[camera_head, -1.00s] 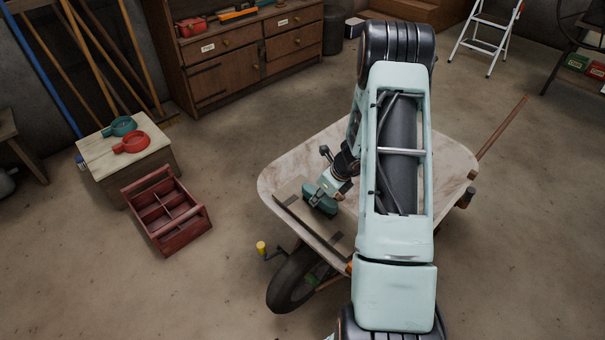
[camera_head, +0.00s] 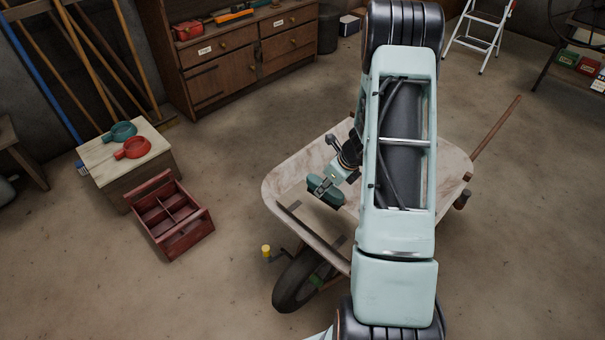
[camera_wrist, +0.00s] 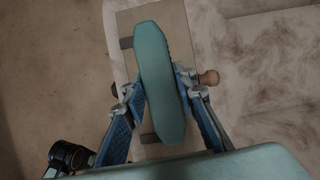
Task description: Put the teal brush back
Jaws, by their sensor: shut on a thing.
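The teal brush (camera_head: 329,196) is a long, rounded teal block in my gripper (camera_head: 323,187), over the front part of the wheelbarrow. In the wrist view the brush (camera_wrist: 160,85) lies lengthwise between the two blue-padded fingers of my gripper (camera_wrist: 157,90), which are shut on it. The brush's underside is hidden. A brown board (camera_wrist: 168,15) shows beneath it in the wrist view; I cannot tell the exact gap.
The wheelbarrow (camera_head: 285,172) has a pale, stained tray. To its left are a red divided tool carrier (camera_head: 187,238) and a small table (camera_head: 100,160) with a teal pan (camera_head: 121,131) and a red pan (camera_head: 134,148). Open floor lies between carrier and wheelbarrow.

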